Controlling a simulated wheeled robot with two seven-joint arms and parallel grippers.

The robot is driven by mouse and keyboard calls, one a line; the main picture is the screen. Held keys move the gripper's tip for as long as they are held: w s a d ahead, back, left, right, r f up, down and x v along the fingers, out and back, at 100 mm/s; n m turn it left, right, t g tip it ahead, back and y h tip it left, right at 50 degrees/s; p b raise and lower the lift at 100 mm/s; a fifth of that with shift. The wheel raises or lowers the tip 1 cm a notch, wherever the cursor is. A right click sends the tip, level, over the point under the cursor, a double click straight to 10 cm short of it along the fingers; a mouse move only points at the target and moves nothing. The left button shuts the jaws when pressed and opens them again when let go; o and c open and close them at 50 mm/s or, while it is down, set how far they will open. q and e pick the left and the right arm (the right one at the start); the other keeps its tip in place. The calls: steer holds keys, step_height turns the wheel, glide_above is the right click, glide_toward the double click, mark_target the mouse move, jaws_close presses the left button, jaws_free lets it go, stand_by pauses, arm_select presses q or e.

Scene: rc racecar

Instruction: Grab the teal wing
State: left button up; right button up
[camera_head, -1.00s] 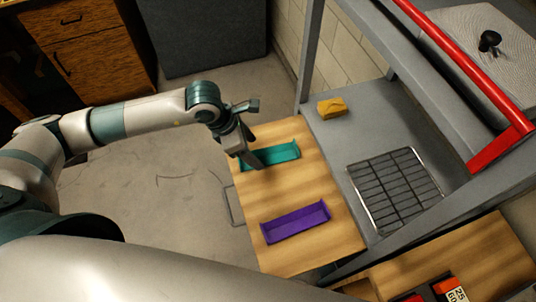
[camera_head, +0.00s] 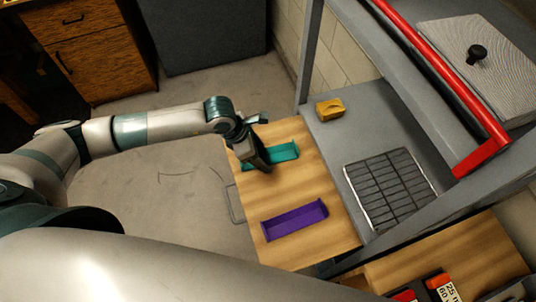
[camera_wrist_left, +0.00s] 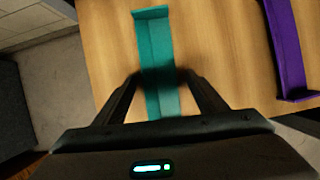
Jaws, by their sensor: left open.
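The teal wing (camera_head: 284,152) lies on the wooden board, partly hidden behind my left gripper in the head view. In the left wrist view the teal wing (camera_wrist_left: 155,45) runs up the picture between the two fingers. My left gripper (camera_head: 262,166) is over the wing's left part. In the left wrist view the left gripper (camera_wrist_left: 158,80) is open, with a finger on each side of the wing and a gap to it. Whether the fingertips touch the board is not clear. My right gripper does not show.
A purple wing (camera_head: 295,220) lies on the same wooden board (camera_head: 310,185), nearer the front. A grey bench with a black grid (camera_head: 391,188) and a yellow block (camera_head: 330,109) stands to the right. A red bar (camera_head: 440,75) runs above it.

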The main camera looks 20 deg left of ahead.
mark_target(261, 157)
arm_select(q)
steer(key=c, duration=1.1)
steer(key=shift+r, duration=0.15)
steer(key=shift+w+r+b, duration=0.1)
steer(key=shift+r+b, duration=0.4)
steer(key=shift+r, duration=0.05)
step_height(261, 157, up, 2)
steer(key=shift+r+b, duration=0.2)
steer(key=shift+b, duration=0.6)
steer(key=s+d+r+b, duration=0.1)
steer(key=d+r, duration=0.1)
steer(key=d, duration=0.1)
steer(key=s+d+r+b, duration=0.1)
steer(key=s+d+r, duration=0.1)
steer(key=d+r, duration=0.1)
steer(key=s+d+r+b, duration=0.1)
steer(key=d+r+b, duration=0.1)
steer(key=d, duration=0.2)
steer(key=shift+s+d+r, duration=0.15)
steer(key=shift+s+d, duration=0.15)
steer(key=shift+d, duration=0.1)
